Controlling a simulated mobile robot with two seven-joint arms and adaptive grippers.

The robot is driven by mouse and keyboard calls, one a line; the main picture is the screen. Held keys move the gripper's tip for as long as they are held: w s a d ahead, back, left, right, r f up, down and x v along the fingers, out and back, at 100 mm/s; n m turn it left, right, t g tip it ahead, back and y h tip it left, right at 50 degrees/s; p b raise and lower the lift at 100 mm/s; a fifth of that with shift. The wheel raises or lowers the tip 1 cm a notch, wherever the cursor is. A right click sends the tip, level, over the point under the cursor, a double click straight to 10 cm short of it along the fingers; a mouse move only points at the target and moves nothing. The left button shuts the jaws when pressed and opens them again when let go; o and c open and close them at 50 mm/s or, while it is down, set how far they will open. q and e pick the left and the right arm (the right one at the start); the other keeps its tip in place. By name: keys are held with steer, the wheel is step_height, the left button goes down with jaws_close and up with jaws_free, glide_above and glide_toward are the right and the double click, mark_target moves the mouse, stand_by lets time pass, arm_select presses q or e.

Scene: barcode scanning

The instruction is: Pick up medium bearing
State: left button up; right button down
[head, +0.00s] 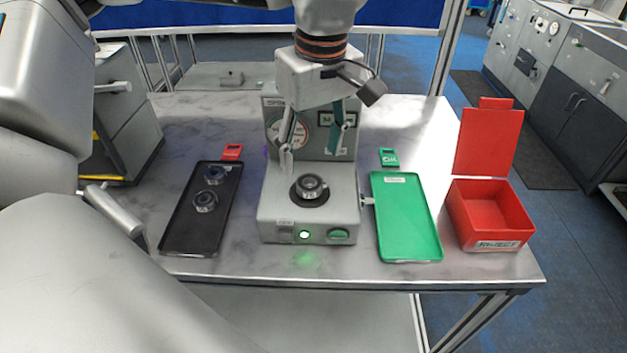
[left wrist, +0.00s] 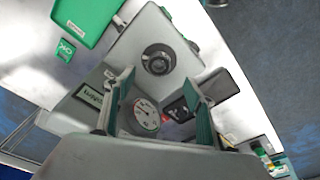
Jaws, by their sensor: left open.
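A dark ring-shaped bearing (head: 310,187) sits on the round black seat of the grey inspection device (head: 283,222). It also shows in the left wrist view (left wrist: 158,60). Two more bearings lie in the black tray (head: 176,237) on the left: one nearer (head: 205,201) and one farther (head: 214,175). Which one is the medium bearing, I cannot tell for sure. My left gripper (head: 312,157) is open and empty, pointing down above the device's bearing, with its fingers apart and not touching it. It also shows in the left wrist view (left wrist: 160,105). My right gripper is not seen.
A green tray (head: 407,225) lies empty right of the device, with a green tag (head: 389,157) behind it. A red open bin (head: 490,215) stands at the right edge. A red tag (head: 232,152) lies behind the black tray. The device's upright back panel stands close behind my fingers.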

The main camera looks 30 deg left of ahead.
mark_target(309, 185)
arm_select(q)
steer(key=f, duration=0.5)
steer(key=a+f, duration=0.1)
steer(key=f, duration=0.1)
steer(key=shift+w+f, duration=0.15)
steer(key=shift+w, duration=0.15)
steer(key=shift+c, duration=1.4)
steer(key=c, duration=1.1)
steer(key=shift+d+r, duration=0.1)
steer(key=shift+r, duration=0.6)
step_height(309, 185, up, 19)
steer(key=shift+f+p, duration=0.1)
steer(key=shift+p, duration=0.95)
